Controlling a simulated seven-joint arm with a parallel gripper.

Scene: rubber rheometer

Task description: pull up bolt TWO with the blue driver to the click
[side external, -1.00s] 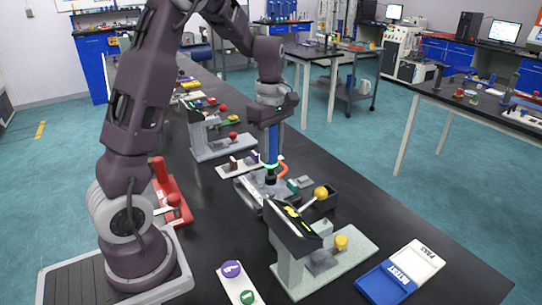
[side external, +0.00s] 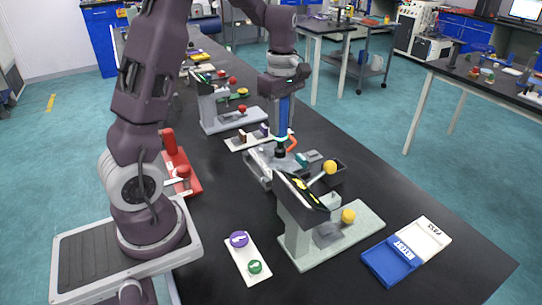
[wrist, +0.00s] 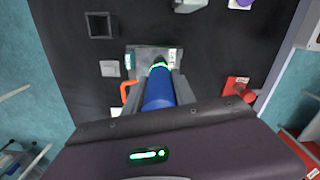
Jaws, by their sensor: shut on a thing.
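The blue driver (side external: 283,119) stands near upright in the side view, with a dark tip end over the grey fixture (side external: 257,170). My gripper (side external: 284,97) is shut on the driver's upper part. In the wrist view the driver (wrist: 159,92) runs between the fingers of my gripper (wrist: 157,98), and a green ring glows near its far end. The fixture (wrist: 143,56) lies beyond that end in the wrist view. Bolt TWO is hidden under the driver, and I cannot tell whether the tip touches it.
An orange hook (side external: 292,144) stands beside the driver. A tester with a dark tilted panel (side external: 301,190) and yellow knobs stands in front of the fixture. A red lever device (side external: 180,172) is to the left. A blue-and-white RETEST/PASS tray (side external: 391,260) lies at front right.

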